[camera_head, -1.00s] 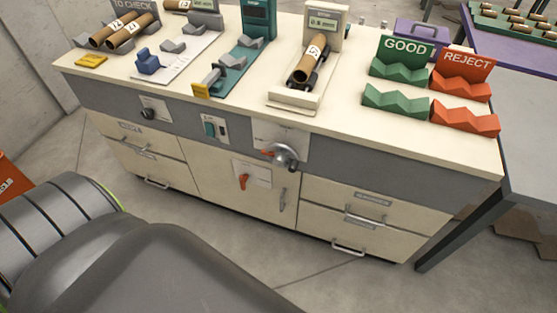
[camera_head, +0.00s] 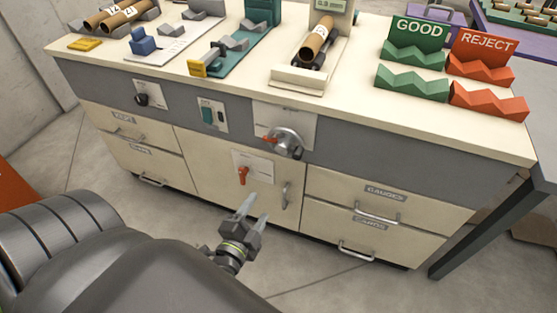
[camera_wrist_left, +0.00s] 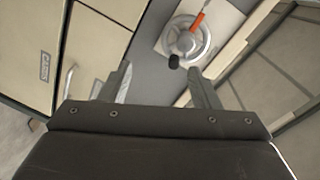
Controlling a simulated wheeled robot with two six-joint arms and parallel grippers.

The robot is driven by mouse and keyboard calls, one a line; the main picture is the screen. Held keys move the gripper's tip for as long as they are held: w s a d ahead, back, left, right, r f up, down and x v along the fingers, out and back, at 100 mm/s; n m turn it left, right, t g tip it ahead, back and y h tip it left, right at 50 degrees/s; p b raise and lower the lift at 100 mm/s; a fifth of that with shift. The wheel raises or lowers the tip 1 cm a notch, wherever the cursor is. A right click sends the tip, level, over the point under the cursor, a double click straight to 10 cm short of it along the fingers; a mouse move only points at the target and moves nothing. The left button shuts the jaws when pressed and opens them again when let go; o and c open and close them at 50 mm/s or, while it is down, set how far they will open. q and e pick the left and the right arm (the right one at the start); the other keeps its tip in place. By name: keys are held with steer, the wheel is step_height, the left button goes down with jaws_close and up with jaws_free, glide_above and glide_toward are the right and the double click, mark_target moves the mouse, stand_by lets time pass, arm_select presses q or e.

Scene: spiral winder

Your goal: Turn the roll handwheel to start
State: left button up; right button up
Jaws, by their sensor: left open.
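The roll handwheel (camera_head: 286,142) is a round silver wheel on a pale plate on the cabinet's grey front band, with a red lever at its left side. In the left wrist view the handwheel (camera_wrist_left: 187,40) lies ahead, its black knob (camera_wrist_left: 174,62) near the gap between the fingertips and its orange-red lever pointing up and right. My left gripper (camera_head: 254,212) is open and empty, in front of the cabinet and below the handwheel. Its two fingers also show in the left wrist view (camera_wrist_left: 161,74), apart from the wheel. My right gripper is not in view.
A brown tube (camera_head: 314,42) rests in a cradle above the handwheel. A red switch (camera_head: 243,174) and a door handle (camera_head: 285,195) are on the cabinet door. Drawer handles (camera_head: 377,215) stick out at the right. The floor (camera_head: 330,285) before the cabinet is clear.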

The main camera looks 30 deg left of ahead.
arm_select(q)
step_height(320, 180, up, 3)
steer(key=t, duration=0.1)
steer(key=p, duration=0.5)
glide_toward(280, 151)
steer(key=shift+m+y, duration=0.4)
steer(key=shift+y, duration=0.1)
steer(key=x, duration=0.9)
steer(key=shift+d+f, duration=0.1)
steer(key=shift+d, duration=0.15)
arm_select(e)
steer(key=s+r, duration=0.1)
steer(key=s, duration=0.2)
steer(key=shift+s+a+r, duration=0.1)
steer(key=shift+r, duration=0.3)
arm_select(q)
steer(key=shift+c, duration=0.5)
steer(key=c, duration=0.9)
